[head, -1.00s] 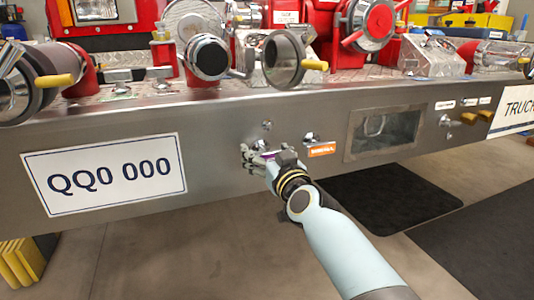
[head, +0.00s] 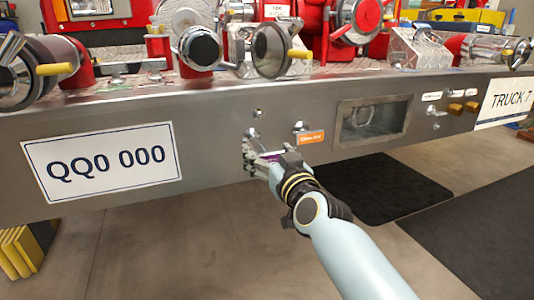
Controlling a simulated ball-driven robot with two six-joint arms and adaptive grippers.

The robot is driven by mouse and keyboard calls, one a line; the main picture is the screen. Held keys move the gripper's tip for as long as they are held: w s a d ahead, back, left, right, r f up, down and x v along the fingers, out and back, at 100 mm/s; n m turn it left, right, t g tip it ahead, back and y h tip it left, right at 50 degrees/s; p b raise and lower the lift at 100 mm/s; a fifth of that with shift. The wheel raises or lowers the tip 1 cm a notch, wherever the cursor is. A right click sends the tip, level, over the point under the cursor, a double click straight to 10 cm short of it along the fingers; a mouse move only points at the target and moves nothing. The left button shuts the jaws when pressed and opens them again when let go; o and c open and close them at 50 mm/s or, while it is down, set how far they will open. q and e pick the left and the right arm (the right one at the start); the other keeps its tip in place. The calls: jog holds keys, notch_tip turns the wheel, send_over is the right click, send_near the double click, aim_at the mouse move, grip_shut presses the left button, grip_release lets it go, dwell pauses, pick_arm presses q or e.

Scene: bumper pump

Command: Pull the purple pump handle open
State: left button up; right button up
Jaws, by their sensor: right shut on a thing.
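The purple pump handle (head: 272,157) shows as a small purple patch at the front of the steel bumper, mostly hidden by my right gripper. My right gripper (head: 252,158) is shut on it, close to the bumper face, with its arm reaching in from the lower right. I cannot tell how far the handle stands out from the bumper. My left gripper is not in view.
The steel bumper (head: 215,120) spans the view, with a white plate (head: 100,162) at left and a recessed window (head: 371,122) at right. Red valves and hose caps (head: 199,48) stand above. The floor in front is open, with dark mats at right.

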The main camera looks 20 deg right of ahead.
jog(key=o, duration=1.3)
jog(key=shift+s+f, duration=0.1)
jog(key=shift+f, duration=0.05)
jog(key=o, duration=0.4)
jog(key=s, duration=1.2)
jog(key=shift+d, duration=0.2)
